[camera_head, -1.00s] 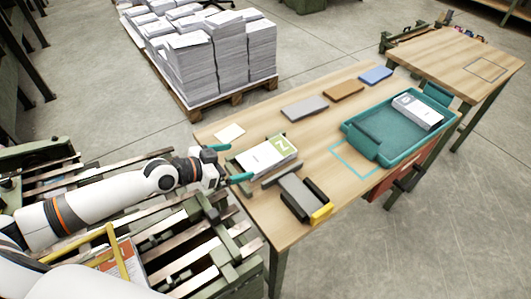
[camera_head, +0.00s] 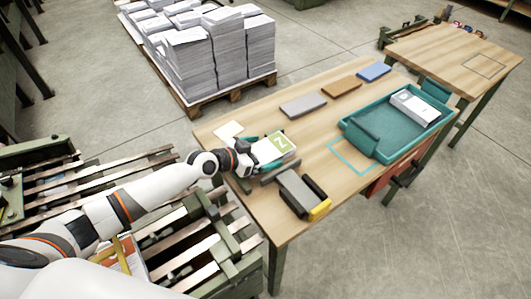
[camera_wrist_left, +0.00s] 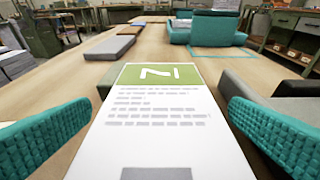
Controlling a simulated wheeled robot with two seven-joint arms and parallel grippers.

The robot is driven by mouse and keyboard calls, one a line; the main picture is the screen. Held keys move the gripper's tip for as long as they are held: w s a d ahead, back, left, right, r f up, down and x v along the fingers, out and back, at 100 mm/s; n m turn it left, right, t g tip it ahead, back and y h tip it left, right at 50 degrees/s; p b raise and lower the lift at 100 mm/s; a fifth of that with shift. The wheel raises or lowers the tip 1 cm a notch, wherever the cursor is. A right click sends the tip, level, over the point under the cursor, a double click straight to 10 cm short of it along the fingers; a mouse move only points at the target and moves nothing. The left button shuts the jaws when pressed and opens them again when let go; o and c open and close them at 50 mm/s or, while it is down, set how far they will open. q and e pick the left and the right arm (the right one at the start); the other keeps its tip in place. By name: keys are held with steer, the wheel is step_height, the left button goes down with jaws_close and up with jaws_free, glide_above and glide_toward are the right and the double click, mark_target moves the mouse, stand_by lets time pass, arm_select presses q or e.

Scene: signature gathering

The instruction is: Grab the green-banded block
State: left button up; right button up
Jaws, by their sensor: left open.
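The green-banded block (camera_head: 277,146) is a white block with a green band marked with a white letter at its far end. It lies on the wooden table (camera_head: 245,118) near the left end. My left gripper (camera_head: 268,151) is open, with a teal finger on each side of the block. In the left wrist view the block (camera_wrist_left: 160,125) lies between the two textured teal fingers, with a gap visible on each side. My right gripper is not in view.
A grey device with a yellow end (camera_head: 298,193) sits just right of the block. Grey (camera_head: 303,106), brown (camera_head: 343,90) and blue (camera_head: 374,73) slabs line the table's back. A teal tray (camera_head: 400,150) holding a white block (camera_head: 414,106) stands at right, beside a teal outlined square (camera_head: 345,163).

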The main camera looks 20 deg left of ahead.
arm_select(q)
steer(key=shift+c, duration=0.2)
steer(key=c, duration=1.2)
